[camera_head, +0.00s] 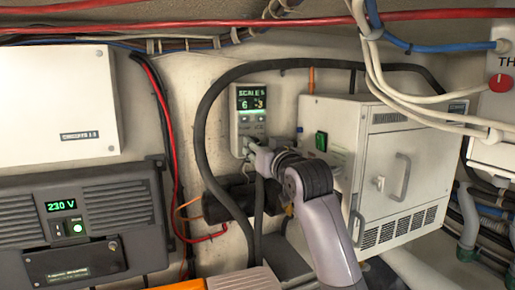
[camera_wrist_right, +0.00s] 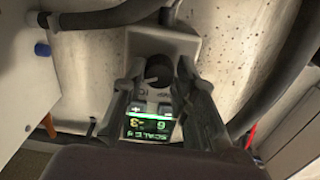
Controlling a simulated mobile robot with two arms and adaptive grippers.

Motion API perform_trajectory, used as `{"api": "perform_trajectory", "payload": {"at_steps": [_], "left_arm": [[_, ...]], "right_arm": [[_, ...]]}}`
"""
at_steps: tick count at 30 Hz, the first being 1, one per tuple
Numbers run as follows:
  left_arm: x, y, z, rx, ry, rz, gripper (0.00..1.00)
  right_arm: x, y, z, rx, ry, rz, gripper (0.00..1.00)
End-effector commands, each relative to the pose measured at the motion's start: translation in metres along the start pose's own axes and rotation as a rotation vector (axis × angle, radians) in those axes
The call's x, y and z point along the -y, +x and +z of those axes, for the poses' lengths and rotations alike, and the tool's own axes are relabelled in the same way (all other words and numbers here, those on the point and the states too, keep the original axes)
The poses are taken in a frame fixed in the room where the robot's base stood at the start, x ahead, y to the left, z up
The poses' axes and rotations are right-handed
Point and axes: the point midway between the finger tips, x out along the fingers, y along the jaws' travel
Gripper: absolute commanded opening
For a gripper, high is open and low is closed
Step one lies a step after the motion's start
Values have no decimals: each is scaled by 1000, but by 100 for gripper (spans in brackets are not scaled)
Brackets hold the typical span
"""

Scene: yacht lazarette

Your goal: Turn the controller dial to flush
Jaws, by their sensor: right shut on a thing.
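The controller (camera_head: 245,105) is a small pale box on the back wall with a lit green display reading SCALE and the figures 6 and 3. It shows upside down in the wrist view, where its display (camera_wrist_right: 150,128) lies between my fingers. Its dark round dial (camera_wrist_right: 155,67) is at the end away from the display. My right gripper (camera_head: 252,148) reaches the lower part of the controller, and its fingers (camera_wrist_right: 158,72) are shut on the dial from both sides. In the head view the gripper hides the dial. The dial's labels are partly covered and unreadable. My left gripper is not in view.
A thick black hose (camera_head: 203,130) arches around the controller. A white cabinet (camera_head: 385,165) with a handle stands close on the right. Pale cables (camera_head: 385,75) hang in front of it. A grey 230 V unit (camera_head: 130,215) and a white box (camera_head: 60,105) are at the left.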

Motion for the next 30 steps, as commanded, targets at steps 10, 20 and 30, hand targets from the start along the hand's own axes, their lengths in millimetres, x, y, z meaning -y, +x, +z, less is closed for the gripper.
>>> {"api": "perform_trajectory", "payload": {"at_steps": [10,20,30], "left_arm": [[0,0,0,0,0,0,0],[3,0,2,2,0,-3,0],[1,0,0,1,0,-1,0]], "right_arm": [[0,0,2,6,1,0,47],[0,-2,1,2,0,0,47],[0,-49,1,0,1,0,47]]}}
